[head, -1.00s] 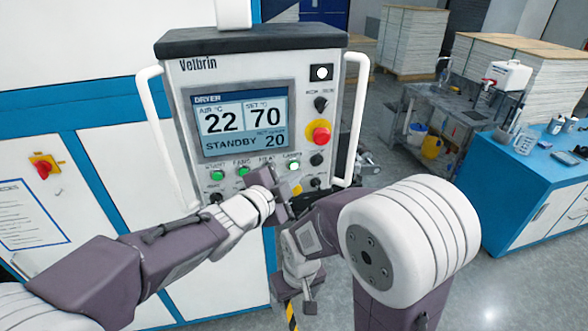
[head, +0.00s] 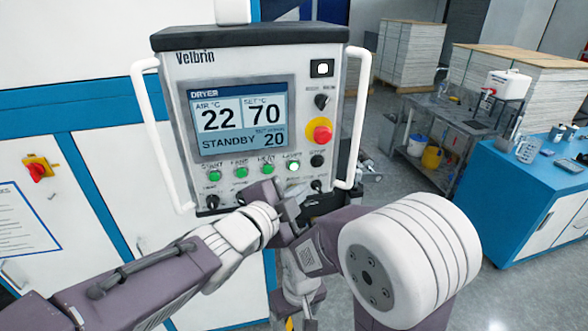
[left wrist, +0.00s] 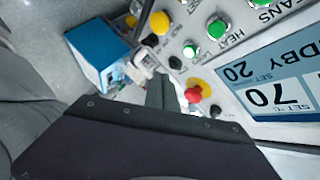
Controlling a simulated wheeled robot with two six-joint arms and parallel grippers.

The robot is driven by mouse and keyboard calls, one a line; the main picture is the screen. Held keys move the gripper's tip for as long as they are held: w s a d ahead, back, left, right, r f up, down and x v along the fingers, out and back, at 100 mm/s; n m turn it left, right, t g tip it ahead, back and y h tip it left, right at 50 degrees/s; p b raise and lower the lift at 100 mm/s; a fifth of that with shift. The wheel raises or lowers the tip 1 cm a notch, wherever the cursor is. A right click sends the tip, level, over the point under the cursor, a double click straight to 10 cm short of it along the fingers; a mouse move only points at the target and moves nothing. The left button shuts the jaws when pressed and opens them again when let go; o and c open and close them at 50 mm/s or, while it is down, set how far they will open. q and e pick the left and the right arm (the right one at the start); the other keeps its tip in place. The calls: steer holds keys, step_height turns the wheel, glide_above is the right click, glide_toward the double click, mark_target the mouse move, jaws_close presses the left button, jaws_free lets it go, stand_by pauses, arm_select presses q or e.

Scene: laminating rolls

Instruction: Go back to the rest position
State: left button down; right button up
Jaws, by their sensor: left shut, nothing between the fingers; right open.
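The dryer control panel (head: 172,120) stands in front of me. Its display (head: 240,118) reads 22, 70, STANDBY and 20. Below it is a row of green buttons (head: 241,171), one of them lit (head: 293,166), with black knobs. My left gripper (head: 287,203) is shut and empty, in front of the panel's lower edge, apart from the buttons as far as I can tell. It also shows in the left wrist view (left wrist: 160,92), with the panel behind it. My right gripper (head: 304,300) hangs low, open and partly hidden by my own arm.
A red emergency button (head: 319,132) and white handles (head: 160,135) are on the panel. A blue workbench (head: 510,190) stands at the right, a grey sink table (head: 440,125) and stacked sheets (head: 410,52) behind.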

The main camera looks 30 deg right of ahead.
stand_by(0.5)
arm_select(q)
steer(key=w+a+f+n+y+b, duration=0.3)
steer(key=a+f+n+y, duration=0.25)
steer(key=a+f, duration=0.7)
steer(key=w+a+f+n+y+b, duration=0.35)
steer(key=a+f+n, duration=0.35)
steer(key=a+f, duration=0.55)
steer(key=s+a+f+n+g+y+b, duration=0.3)
steer(key=s+a+f+n+g, duration=0.4)
steer(key=s+a+f+n, duration=0.4)
steer(key=s+a+f, duration=0.2)
steer(key=s+a, duration=0.2)
steer(key=a, duration=0.1)
steer(key=shift+s+a+f+y, duration=0.25)
steer(key=shift+s+f+y, duration=0.1)
steer(key=shift+f+y, duration=0.05)
